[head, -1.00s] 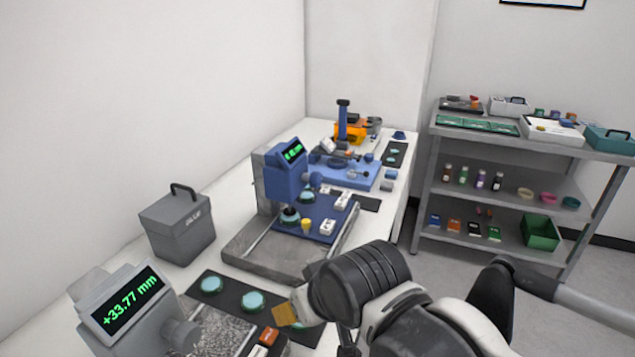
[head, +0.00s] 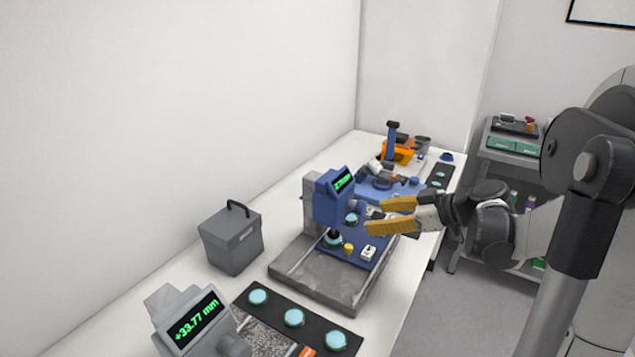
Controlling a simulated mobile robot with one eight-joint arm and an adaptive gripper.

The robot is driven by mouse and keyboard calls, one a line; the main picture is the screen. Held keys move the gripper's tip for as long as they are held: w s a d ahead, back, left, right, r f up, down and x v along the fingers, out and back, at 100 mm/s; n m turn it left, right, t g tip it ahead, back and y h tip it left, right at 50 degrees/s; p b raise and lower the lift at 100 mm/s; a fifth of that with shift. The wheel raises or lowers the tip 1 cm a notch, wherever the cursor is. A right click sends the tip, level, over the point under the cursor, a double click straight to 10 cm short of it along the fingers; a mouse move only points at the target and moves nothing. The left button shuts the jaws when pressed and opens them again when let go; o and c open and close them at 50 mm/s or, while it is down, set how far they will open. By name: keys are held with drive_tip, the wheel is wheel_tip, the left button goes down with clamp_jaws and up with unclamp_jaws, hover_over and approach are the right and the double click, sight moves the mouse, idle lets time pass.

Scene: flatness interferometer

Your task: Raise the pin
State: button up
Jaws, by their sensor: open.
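A blue gauge head (head: 333,202) with a green display stands on a grey stone base (head: 315,283) in the middle of the bench. A short dark pin (head: 333,234) points down from its underside onto or just above a teal disc (head: 332,242); I cannot tell whether they touch. A round knob (head: 361,207) sticks out of the head's right side. My gripper (head: 375,215) is open, with two yellow fingers one above the other, pointing left. It appears empty, close to the right of the knob. The fingers cover part of the blue plate behind.
A grey gauge (head: 190,325) reading +33.77 mm stands at the front left, beside a black strip (head: 276,305) with teal discs. A grey lidded box (head: 231,240) stands at the left. Blue and orange devices (head: 396,152) are at the back. A shelf (head: 480,165) stands at right.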

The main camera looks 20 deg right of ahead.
sight(365, 207)
drive_tip(key=d+n+t, duration=0.1)
drive_tip(key=d+t, duration=0.1)
drive_tip(key=d, duration=0.3)
drive_tip(key=shift+n+y, duration=0.3)
drive_tip(key=b+x, duration=0.2)
drive_tip(key=x, duration=0.8)
drive_tip(key=shift+w+a, duration=0.2)
drive_tip(key=shift+w, duration=0.2)
drive_tip(key=shift+r, duration=0.1)
drive_tip(key=c, duration=1.2)
